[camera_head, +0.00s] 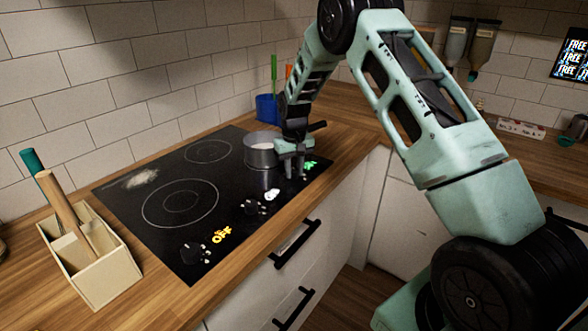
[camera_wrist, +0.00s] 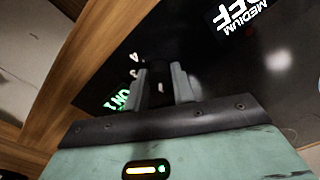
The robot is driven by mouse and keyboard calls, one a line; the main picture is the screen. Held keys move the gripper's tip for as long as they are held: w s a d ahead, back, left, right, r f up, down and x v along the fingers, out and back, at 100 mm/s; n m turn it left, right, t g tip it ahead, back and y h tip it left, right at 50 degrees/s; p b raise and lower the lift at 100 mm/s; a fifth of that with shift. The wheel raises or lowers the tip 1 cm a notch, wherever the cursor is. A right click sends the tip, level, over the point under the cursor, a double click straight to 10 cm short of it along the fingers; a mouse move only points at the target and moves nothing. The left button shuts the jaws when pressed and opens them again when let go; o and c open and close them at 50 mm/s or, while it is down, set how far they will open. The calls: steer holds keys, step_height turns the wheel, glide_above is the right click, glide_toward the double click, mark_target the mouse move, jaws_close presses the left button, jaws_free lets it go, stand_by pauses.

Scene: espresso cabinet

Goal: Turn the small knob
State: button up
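The black cooktop (camera_head: 140,212) lies on the wooden counter with a row of dark knobs along its front edge. My gripper (camera_head: 291,176) points down at the right end of this row. In the wrist view, its two grey fingers (camera_wrist: 162,88) stand close together on either side of a dark knob (camera_wrist: 157,72), which fills most of the gap. A green "ON" label shows beside this knob in the wrist view (camera_wrist: 118,100) and head view (camera_head: 309,167). In the head view, my fingers mostly hide the knob.
The middle knob (camera_head: 253,207) has a white label, and the left knob (camera_head: 193,253) an orange "OFF" label. A grey pot (camera_head: 259,157) stands right behind my gripper. A utensil box (camera_head: 104,268) sits at the left. A blue cup (camera_head: 265,108) stands behind the cooktop.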

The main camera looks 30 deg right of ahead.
mark_target(294, 169)
steer(key=shift+n, duration=0.4)
steer(key=n, duration=0.3)
steer(key=shift+r+n, duration=0.1)
steer(key=shift+n, duration=2)
steer(key=shift+w, duration=0.1)
steer(key=o, duration=1)
step_height(294, 169, up, 17)
steer(key=b, duration=0.2)
steer(key=shift+r+b, duration=0.2)
steer(key=shift+b, duration=0.15)
